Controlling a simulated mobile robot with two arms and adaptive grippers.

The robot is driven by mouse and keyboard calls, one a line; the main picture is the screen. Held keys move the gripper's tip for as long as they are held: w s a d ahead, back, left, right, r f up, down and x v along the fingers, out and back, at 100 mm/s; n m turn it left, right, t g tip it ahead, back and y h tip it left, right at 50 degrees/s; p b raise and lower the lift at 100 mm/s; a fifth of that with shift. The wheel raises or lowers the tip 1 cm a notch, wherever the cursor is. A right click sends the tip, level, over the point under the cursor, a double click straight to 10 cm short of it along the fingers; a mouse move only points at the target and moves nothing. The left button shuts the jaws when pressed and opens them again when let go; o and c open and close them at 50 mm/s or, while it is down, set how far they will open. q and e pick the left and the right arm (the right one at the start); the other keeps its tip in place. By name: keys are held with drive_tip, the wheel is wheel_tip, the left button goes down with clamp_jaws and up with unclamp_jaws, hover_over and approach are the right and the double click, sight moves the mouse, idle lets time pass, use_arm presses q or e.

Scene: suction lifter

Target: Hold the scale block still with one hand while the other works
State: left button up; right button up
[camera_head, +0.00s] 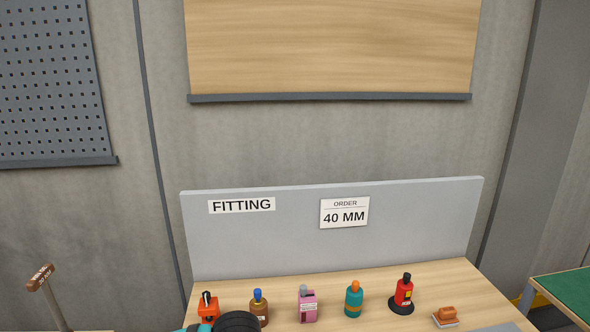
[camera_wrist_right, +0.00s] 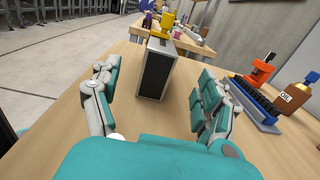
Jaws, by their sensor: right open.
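In the right wrist view my right gripper (camera_wrist_right: 155,82) is open, with its teal and grey fingers spread wide above the wooden table (camera_wrist_right: 160,119). Ahead, between the fingers in the picture, stands an upright block with a black face and pale sides (camera_wrist_right: 154,74); I cannot tell for certain whether it is the scale block. A yellow piece (camera_wrist_right: 163,24) shows at its top. The gripper does not appear to touch it. My left gripper shows in neither view.
An orange-red device (camera_wrist_right: 260,72), a blue-edged dark rack (camera_wrist_right: 247,101) and a brown OIL can (camera_wrist_right: 293,95) stand on the right. The head view shows bottles, including a teal one (camera_head: 354,301) and a red one (camera_head: 403,292), before a grey panel (camera_head: 300,230) reading FITTING and ORDER 40 MM.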

drive_tip(key=o, duration=0.3)
drive_tip(key=shift+o, duration=0.2)
